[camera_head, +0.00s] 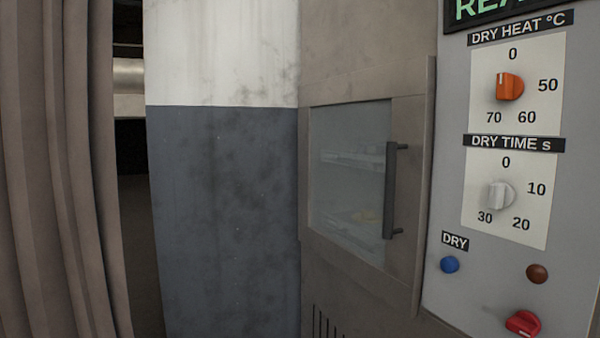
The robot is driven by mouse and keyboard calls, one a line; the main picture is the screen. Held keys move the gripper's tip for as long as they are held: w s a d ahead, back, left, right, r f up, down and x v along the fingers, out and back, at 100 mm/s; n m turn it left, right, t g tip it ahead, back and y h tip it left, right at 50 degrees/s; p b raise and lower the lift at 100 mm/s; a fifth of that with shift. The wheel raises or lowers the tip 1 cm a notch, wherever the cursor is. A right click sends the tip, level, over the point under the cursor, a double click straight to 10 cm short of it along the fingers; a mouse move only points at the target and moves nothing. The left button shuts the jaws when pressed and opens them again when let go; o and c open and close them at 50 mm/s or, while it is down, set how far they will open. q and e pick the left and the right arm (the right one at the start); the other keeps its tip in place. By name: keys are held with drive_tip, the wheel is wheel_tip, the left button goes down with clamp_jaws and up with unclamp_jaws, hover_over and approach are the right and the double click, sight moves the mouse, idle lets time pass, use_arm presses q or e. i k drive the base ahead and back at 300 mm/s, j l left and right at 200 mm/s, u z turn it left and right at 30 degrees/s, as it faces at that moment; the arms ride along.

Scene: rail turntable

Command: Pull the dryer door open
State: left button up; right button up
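The dryer door (405,262) is a brownish-grey metal panel with a glass window (345,180), set in the dryer's front right of the middle. It looks shut. A dark vertical bar handle (390,190) stands off the door near its right edge on two short mounts. Pale shapes, possibly racks, show dimly behind the glass. Neither of my grippers is in view, so nothing of mine touches the handle.
A grey control panel (450,200) stands right of the door, with an orange knob (509,87), a white knob (500,195), a blue button (450,264) and a red switch (522,323). A white-and-blue wall (225,220) and a brown curtain (60,180) are on the left.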

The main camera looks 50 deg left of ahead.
sight(410, 84)
drive_tip(key=u, duration=1.3)
